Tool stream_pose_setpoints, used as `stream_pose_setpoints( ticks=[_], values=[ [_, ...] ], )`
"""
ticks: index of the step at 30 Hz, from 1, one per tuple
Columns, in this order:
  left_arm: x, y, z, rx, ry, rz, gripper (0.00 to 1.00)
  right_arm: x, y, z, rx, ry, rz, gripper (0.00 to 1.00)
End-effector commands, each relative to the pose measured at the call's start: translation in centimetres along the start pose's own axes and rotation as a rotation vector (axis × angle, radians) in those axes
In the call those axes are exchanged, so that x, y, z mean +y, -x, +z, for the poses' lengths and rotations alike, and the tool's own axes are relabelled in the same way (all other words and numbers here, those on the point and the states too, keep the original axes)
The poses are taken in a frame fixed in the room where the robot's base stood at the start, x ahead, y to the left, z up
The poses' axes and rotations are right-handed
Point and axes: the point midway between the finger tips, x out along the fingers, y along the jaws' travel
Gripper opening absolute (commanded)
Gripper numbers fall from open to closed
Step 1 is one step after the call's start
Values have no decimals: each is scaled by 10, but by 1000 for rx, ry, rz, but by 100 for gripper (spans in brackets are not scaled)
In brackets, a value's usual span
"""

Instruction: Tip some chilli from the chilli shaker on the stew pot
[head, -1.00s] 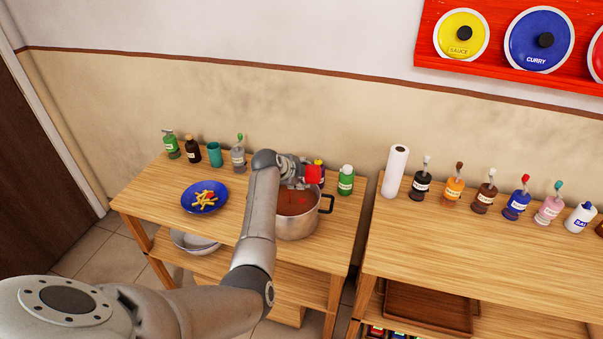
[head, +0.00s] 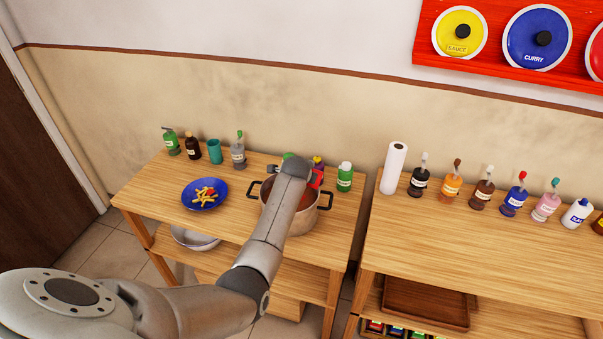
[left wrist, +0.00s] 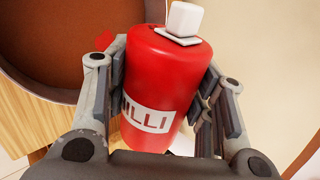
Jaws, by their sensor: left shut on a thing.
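My left gripper (left wrist: 160,105) is shut on the red chilli shaker (left wrist: 165,75), which has a white label and a white cap. The shaker shows as a small red patch (head: 317,178) beside my wrist in the head view, mostly hidden by my arm. The steel stew pot (head: 303,216) with black handles stands on the left table, full of brown stew, partly covered by my forearm. In the left wrist view the pot's stew (left wrist: 60,45) is at upper left, beside the shaker, with a red spot near the gripper's finger. My right gripper is not in view.
A green bottle (head: 344,177) stands right of the pot. A blue plate of fries (head: 190,199) is to the left. Several bottles line the left table's back edge. The right table holds a paper roll (head: 394,168) and several bottles; its front is clear.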

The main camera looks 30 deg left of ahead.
Motion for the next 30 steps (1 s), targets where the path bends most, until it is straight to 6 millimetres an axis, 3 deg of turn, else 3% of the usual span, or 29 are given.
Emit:
stream_pose_setpoints(
  ticks=[26, 30],
  values=[
    [4, -4, 0, -153, -152, -1, 23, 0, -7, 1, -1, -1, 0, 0],
    [3, -6, 5, -182, -197, -13, 23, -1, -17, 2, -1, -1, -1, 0]
  ],
)
